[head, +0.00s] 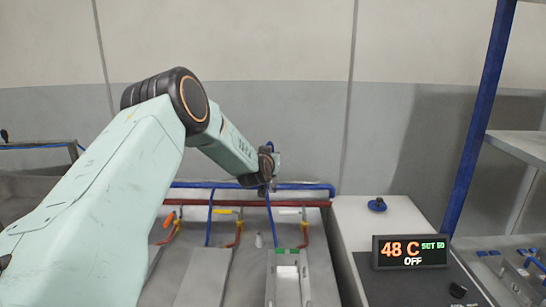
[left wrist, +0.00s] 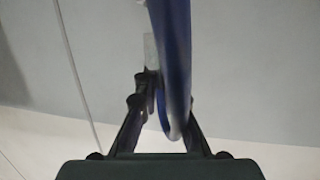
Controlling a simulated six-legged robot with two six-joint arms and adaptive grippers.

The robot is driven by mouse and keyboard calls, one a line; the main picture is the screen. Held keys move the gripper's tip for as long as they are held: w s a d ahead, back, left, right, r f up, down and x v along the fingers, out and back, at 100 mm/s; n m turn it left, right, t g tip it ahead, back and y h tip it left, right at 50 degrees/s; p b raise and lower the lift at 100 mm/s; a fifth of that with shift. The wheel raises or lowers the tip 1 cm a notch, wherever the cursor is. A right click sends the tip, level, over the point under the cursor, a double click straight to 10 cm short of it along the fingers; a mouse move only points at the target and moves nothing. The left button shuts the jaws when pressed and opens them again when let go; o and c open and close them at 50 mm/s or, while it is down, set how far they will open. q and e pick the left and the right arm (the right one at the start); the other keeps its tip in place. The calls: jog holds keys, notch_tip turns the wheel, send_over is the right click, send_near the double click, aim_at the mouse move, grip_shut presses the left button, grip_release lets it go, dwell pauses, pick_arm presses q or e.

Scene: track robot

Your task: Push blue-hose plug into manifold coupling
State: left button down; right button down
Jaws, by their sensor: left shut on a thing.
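My left arm comes in from the left in the head view, and its gripper (head: 266,180) is high in front of the back wall, just above the pipes. It is shut on the blue hose (head: 270,220), which hangs down below it. In the left wrist view the blue hose (left wrist: 172,50) loops close to the camera and hides part of the left gripper's fingers (left wrist: 155,88). A small pale piece (left wrist: 150,50) shows beyond the fingertips; I cannot tell whether it is the plug. The manifold's blue pipe (head: 305,187) runs over a red pipe (head: 330,203). I cannot make out the coupling.
Below the pipes are orange (head: 169,220), yellow (head: 222,211) and white (head: 290,211) handles and a second blue hose (head: 210,222). A channel-shaped fixture (head: 271,285) stands in front. A display (head: 410,251) reading 48 C, OFF sits right, near a blue post (head: 478,120).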

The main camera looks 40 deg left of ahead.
pick_arm(q)
jog(key=shift+s+d+f+b, duration=0.1)
jog(key=shift+f+b, duration=0.55)
jog(key=shift+f, duration=0.35)
jog(key=c, duration=1.4)
grip_release()
jog(key=shift+s, duration=0.1)
jog(key=shift+s+d, duration=0.15)
jog(key=shift+s, duration=0.1)
jog(key=v, duration=1.1)
jog(key=shift+d, duration=0.1)
jog(key=shift+s+r, duration=0.1)
jog(key=shift+r, duration=0.05)
